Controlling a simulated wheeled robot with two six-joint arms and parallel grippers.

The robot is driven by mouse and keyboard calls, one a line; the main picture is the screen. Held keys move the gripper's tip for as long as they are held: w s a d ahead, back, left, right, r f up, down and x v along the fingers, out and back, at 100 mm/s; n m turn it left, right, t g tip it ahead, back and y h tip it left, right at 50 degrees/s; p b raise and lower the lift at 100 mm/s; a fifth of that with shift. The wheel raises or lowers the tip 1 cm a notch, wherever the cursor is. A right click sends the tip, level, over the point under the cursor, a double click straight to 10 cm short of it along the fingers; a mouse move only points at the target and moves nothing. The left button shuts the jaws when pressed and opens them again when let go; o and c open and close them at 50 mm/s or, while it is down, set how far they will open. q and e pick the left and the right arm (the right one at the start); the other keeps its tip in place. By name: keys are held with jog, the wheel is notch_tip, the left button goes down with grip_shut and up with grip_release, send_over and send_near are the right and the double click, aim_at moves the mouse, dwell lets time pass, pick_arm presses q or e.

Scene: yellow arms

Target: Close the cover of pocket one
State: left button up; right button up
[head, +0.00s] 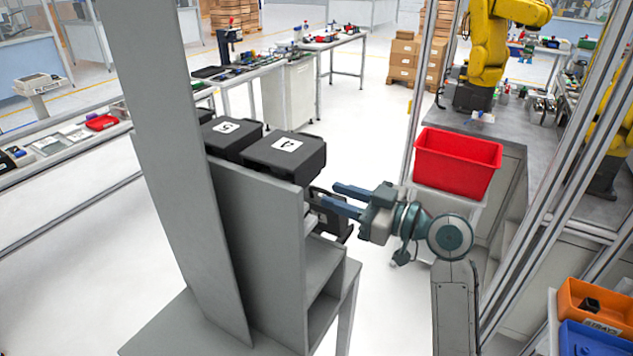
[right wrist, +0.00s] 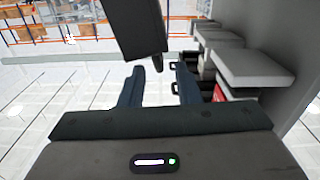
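A grey rack (head: 262,215) stands at the centre of the head view. Black covers labelled 5 (head: 229,131) and 4 (head: 286,150) show at its top. A dark part (head: 338,226) sticks out from its right side, partly behind my right gripper (head: 331,196); I see no number on it. No cover labelled 1 is visible. The right gripper is open and empty, its fingers pointing left at the rack. In the right wrist view a dark panel (right wrist: 133,22) hangs just beyond the open fingertips (right wrist: 158,72). I cannot tell whether they touch. My left gripper is not in view.
Open shelves (head: 323,282) lie at the rack's lower right. A red bin (head: 457,160) stands to the right of the gripper. Orange (head: 590,303) and blue (head: 592,338) bins sit at the lower right. The right wrist view shows light grey panels (right wrist: 243,68) along the right.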

aim_at(317, 189)
jog(key=p+x, duration=0.1)
jog(key=x, duration=0.3)
jog(key=shift+r, duration=0.15)
jog(key=shift+w+a+p, duration=0.4)
jog(key=shift+a+p, duration=0.05)
jog(key=shift+a, duration=0.1)
jog(key=shift+f, duration=0.2)
grip_shut()
